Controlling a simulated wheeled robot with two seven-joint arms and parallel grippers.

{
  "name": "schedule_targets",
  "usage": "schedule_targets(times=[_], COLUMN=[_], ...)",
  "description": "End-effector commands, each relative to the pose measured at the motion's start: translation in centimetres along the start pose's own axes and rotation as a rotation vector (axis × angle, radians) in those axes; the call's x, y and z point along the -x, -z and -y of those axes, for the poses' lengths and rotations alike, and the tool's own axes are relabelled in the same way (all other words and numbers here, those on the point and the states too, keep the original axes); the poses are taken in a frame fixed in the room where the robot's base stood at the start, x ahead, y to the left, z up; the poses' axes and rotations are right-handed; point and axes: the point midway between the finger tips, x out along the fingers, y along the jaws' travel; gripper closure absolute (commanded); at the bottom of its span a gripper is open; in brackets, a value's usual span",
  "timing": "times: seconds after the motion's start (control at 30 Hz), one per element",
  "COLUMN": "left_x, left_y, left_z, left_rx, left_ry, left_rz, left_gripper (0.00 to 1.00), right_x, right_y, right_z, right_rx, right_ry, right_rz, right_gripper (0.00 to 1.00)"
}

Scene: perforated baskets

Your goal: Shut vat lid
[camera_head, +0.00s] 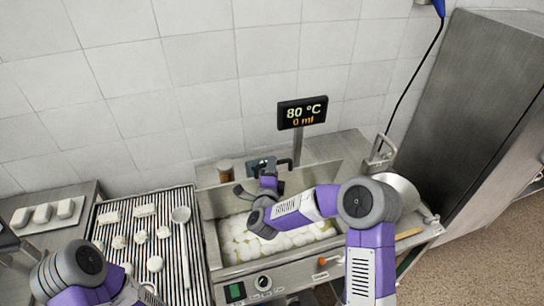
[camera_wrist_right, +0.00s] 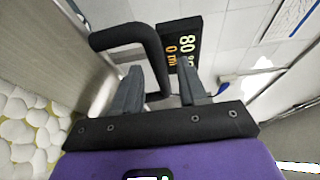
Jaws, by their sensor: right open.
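The vat (camera_head: 290,268) is an open steel basin full of white lumps. Its lid (camera_head: 212,203) appears as a raised steel panel at the back of the vat, and a steel panel also fills the upper left of the right wrist view (camera_wrist_right: 50,40). A black arched handle (camera_wrist_right: 125,33) shows there, with one leg between the fingers of my right gripper (camera_wrist_right: 160,88). The gripper is open, and I cannot tell whether it touches the handle. In the head view my right gripper (camera_head: 268,168) is above the back of the vat. My left gripper is not visible.
A display (camera_head: 302,112) reading 80 °C stands behind the vat. A ribbed draining table (camera_head: 180,270) with white pieces and a ladle (camera_head: 182,230) is on the left. A steel bowl (camera_head: 400,192) is on the right, near a tall steel cabinet (camera_head: 460,90).

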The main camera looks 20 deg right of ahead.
Motion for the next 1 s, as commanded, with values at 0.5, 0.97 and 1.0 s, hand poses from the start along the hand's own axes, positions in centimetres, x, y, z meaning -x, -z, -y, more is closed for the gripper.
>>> schedule_targets(times=[0.5,0.97,1.0], left_x=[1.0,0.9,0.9], left_y=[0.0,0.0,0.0], left_z=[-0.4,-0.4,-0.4], left_rx=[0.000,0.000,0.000], left_ry=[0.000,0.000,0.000], left_rz=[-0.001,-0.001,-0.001], left_gripper=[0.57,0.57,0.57], right_x=[-4.2,-4.2,-4.2], right_y=[0.0,0.0,0.0], right_z=[-0.1,-0.1,-0.1], right_rx=[0.003,0.004,0.004], right_ry=[-0.002,-0.002,-0.002], right_rz=[0.002,0.002,0.002], right_gripper=[0.58,1.00,1.00])
